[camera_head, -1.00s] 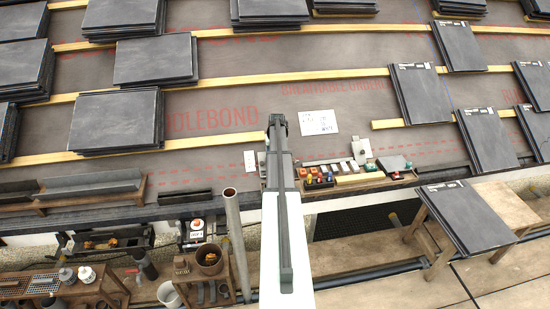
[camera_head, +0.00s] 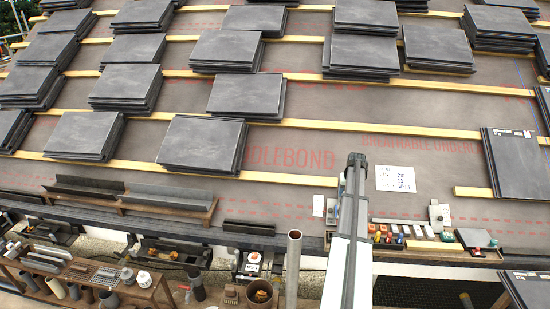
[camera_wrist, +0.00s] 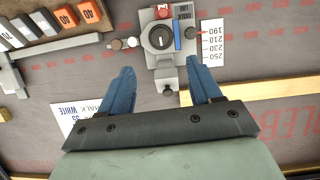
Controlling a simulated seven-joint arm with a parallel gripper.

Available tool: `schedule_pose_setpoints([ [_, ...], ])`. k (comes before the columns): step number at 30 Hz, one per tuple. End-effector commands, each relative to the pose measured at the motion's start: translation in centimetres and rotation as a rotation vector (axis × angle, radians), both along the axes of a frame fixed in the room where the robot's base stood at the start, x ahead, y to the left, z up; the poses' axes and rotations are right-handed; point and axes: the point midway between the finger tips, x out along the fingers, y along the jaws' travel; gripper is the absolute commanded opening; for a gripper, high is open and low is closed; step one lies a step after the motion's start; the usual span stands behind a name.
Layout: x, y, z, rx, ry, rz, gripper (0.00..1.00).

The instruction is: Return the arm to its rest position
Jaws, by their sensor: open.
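My arm (camera_head: 346,235) reaches up from the bottom of the head view, over the roof's lower edge. Its far end is beside a white marked card (camera_head: 395,178); the fingers cannot be made out there. In the wrist view my gripper (camera_wrist: 160,66) has two blue fingers spread apart with nothing held between them. Beyond the fingertips is a grey device with a black dial (camera_wrist: 160,38) and a red knob. I cannot tell how far below the fingers it is.
Stacks of dark slates (camera_head: 203,145) lie along wooden battens (camera_head: 305,179) on the grey membrane. A tray of coloured blocks (camera_head: 405,236) is right of my arm. A grey pipe (camera_head: 293,268) stands left of it. A wooden rack (camera_head: 95,275) holds tools at lower left.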

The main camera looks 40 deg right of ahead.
Motion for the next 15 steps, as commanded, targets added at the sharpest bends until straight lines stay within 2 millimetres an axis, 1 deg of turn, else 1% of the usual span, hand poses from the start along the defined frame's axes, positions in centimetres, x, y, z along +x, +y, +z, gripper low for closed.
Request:
schedule_pose_setpoints([
  [5,0.1,0.3,-0.1,0.001,0.0,0.002,0.64],
  [8,0.9,1.9,-0.4,0.005,0.003,0.017,0.64],
  [11,2.4,5.3,-1.1,0.014,0.009,0.048,0.64],
  [14,4.4,10.1,-2.1,0.025,0.017,0.094,0.64],
  [15,5.1,12.2,-2.6,0.03,0.023,0.114,0.64],
])
